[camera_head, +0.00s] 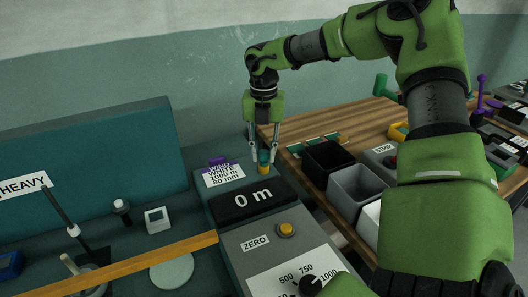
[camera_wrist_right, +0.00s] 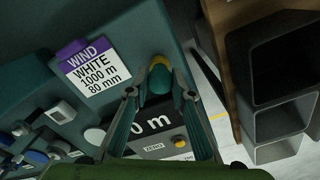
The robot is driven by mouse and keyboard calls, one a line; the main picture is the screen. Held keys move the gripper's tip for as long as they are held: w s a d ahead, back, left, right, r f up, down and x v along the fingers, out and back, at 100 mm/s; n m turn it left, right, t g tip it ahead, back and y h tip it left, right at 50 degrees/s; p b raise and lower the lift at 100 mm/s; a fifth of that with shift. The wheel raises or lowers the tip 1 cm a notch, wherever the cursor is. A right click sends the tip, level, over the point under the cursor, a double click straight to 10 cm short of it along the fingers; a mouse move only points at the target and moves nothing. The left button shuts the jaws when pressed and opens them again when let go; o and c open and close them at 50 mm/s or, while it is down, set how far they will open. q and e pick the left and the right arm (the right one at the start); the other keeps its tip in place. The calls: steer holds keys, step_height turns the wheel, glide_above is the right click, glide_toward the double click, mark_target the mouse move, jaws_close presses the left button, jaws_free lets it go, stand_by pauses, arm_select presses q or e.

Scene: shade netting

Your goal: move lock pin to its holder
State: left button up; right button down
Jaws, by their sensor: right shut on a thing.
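My right gripper (camera_head: 264,160) points down over the back end of the grey counter unit, just behind its "0 m" display. It is shut on a small teal and yellow piece, which I take to be the lock pin (camera_head: 263,168). In the right wrist view the pin (camera_wrist_right: 158,78) sits between the two fingertips (camera_wrist_right: 160,92). The lower end of the pin is hard to make out, so I cannot tell whether it touches the surface below. I cannot pick out its holder for certain. My left gripper is not in view.
A card reading "WIND WHITE 1000 m 80 mm" (camera_head: 224,175) stands left of the gripper. The display (camera_head: 247,199) and yellow ZERO button (camera_head: 286,229) are in front. Black (camera_head: 328,162) and grey (camera_head: 357,189) bins stand right, on a wooden bench (camera_head: 350,123).

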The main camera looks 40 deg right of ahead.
mark_target(265, 151)
steer(key=c, duration=1.7)
jaws_free()
steer(key=shift+f, duration=0.1)
steer(key=shift+d+r, duration=0.1)
steer(key=shift+r, duration=3.9)
steer(key=shift+f, duration=0.1)
step_height(265, 151, down, 7)
steer(key=shift+f+p, duration=0.1)
steer(key=shift+p, duration=0.3)
